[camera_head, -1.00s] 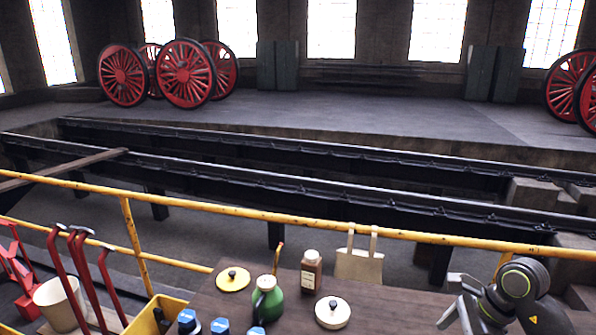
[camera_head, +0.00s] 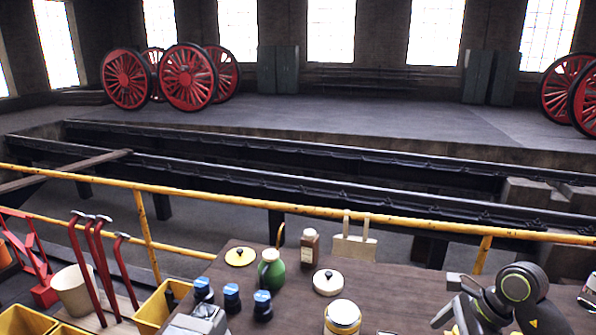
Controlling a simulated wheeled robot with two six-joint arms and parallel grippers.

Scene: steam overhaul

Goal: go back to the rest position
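My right arm comes in at the lower right, over the right part of the brown table (camera_head: 400,285). Its gripper (camera_head: 448,308) is partly cut off by the bottom edge, and the fingertips do not show clearly. I see nothing held in it. My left gripper is not in view.
On the table stand a green jug (camera_head: 271,272), a brown bottle (camera_head: 309,247), a yellow lid (camera_head: 240,257), a white lid (camera_head: 328,282), a jar (camera_head: 342,318) and several blue-capped items (camera_head: 231,298). A yellow railing (camera_head: 380,221) runs behind. Yellow bins (camera_head: 155,308) and red-handled tools (camera_head: 98,262) stand left.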

